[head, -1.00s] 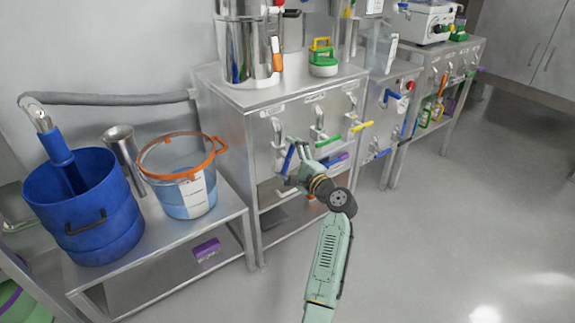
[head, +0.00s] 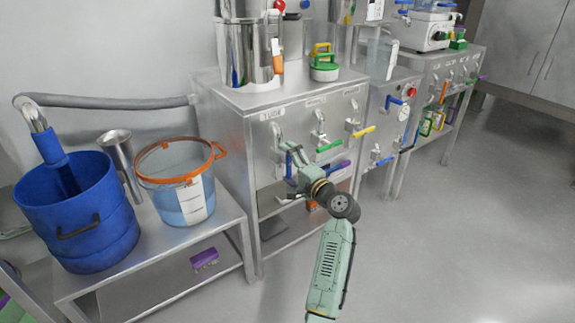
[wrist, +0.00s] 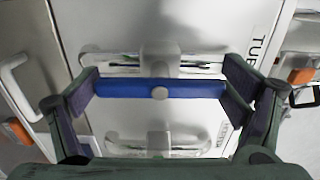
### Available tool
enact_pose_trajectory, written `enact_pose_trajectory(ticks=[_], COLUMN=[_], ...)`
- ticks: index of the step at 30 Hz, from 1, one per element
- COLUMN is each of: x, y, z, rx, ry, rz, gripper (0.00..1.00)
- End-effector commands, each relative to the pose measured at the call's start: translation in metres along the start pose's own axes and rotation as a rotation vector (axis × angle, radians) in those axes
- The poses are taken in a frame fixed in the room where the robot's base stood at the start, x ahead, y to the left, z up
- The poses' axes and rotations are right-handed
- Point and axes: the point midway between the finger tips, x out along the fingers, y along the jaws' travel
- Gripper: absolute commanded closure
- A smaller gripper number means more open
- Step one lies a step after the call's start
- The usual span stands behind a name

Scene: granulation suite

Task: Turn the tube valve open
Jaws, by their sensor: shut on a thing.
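The tube valve has a blue bar handle (wrist: 190,89) with a round grey hub, in front of a pale metal fitting (wrist: 160,60) in the wrist view. The handle lies at right angles to the lettering of the TUBE label (wrist: 262,35). My gripper (wrist: 160,94) has a finger at each end of the handle and is shut on it. In the head view my gripper (head: 293,157) is at the cabinet front, below the left label (head: 271,114), and mostly hides the handle.
To the right, a green-handled valve (head: 330,146) and a yellow-handled valve (head: 364,131) sit close by. A blue bucket (head: 84,215) and a clear bucket with an orange rim (head: 180,190) stand on the left bench. The floor at right is clear.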

Motion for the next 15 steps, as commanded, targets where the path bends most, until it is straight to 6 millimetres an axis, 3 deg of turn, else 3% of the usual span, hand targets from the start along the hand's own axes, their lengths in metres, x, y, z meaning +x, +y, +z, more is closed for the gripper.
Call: enact_pose_trajectory(ticks=[6,7,10,15], x=[0.0005,0.0005,0.0004,0.0002], y=[-0.0007,-0.0006,-0.0006,-0.0003], z=[0.0005,0.0005,0.0005,0.0003], rx=[-0.006,-0.006,-0.005,-0.003], ry=[-0.001,-0.001,-0.001,0.0], rz=[0.0,0.001,0.0,0.001], gripper=[0.37,0.07,0.0,0.0])
